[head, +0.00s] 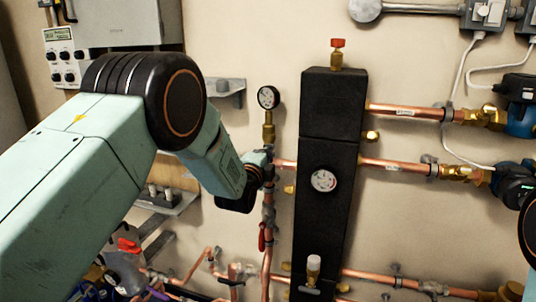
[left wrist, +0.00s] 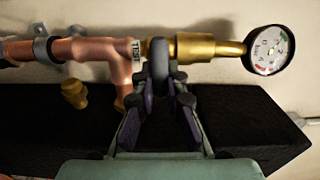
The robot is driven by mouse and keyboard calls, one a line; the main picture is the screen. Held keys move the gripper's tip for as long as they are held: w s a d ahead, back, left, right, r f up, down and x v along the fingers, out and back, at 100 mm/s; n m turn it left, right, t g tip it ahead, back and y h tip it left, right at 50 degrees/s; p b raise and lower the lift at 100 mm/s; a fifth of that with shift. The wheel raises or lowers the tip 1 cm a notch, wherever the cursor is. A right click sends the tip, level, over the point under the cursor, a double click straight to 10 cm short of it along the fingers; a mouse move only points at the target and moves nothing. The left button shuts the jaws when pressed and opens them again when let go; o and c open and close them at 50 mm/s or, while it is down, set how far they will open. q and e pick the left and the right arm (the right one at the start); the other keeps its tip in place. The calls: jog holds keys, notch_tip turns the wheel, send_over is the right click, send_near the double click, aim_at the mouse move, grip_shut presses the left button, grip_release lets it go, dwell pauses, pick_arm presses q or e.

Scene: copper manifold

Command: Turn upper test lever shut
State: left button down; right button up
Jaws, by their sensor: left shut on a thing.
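My left gripper (head: 264,160) reaches the vertical copper pipe left of the black manifold block (head: 327,210), just below the upper pressure gauge (head: 268,97). In the left wrist view my left gripper (left wrist: 160,88) is shut at the brass valve (left wrist: 197,46), beside a tag reading TEST (left wrist: 136,50). My right gripper is not in view.
A red lever (head: 262,237) sits lower on the same pipe. Copper pipes (head: 405,111) run right from the block to pumps (head: 520,120). A round gauge (head: 323,181) is on the block's front. A shelf bracket (head: 228,88) juts out above my left wrist.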

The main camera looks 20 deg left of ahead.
pick_arm(q)
jog(key=shift+m, duration=0.5)
jog(key=shift+f, duration=0.1)
jog(key=c, duration=1.4)
grip_release()
jog(key=s, duration=1.2)
jog(key=shift+a, duration=0.25)
